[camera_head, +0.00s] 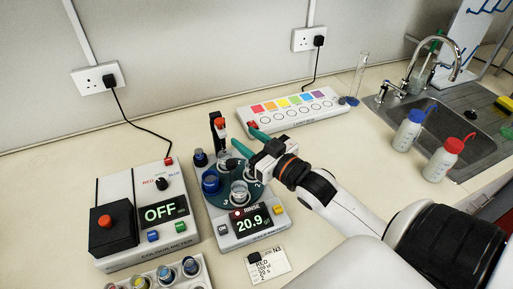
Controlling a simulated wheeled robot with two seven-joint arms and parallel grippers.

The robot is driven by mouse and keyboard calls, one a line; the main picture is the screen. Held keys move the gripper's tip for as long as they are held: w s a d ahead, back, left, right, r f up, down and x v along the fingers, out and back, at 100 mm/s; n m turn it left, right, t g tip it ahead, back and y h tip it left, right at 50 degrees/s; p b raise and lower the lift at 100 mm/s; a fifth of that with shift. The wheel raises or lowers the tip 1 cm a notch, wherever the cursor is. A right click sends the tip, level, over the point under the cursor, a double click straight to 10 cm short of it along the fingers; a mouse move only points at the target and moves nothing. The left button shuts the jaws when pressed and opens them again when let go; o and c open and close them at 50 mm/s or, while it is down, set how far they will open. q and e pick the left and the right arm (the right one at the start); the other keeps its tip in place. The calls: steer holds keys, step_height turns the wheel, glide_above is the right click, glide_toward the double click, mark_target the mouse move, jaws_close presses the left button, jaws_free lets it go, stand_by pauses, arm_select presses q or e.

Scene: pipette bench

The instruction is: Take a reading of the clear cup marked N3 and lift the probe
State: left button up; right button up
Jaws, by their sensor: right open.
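A meter (247,226) with a dark green turntable stands in the middle of the bench. Its lit display reads 20.9 below the word RINSE. A blue cup (210,184) and a clear cup (239,192) stand on the turntable; I cannot read N3 on either. Another clear cup behind is partly hidden by my gripper. The probe (219,128), dark with a red part, stands upright at the turntable's back. My right gripper (243,138) is open, its teal fingers just right of the probe. A card (268,266) marked N3 lies in front. My left gripper is out of view.
A colour meter (150,220) reading OFF stands at left, with a rack of cups (160,279) in front. A strip of coloured squares (292,111) lies behind my gripper. Wash bottles (447,158) stand by the sink (455,115) at right.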

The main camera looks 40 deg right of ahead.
steer(key=shift+s+d, duration=0.2)
steer(key=shift+s, duration=1.1)
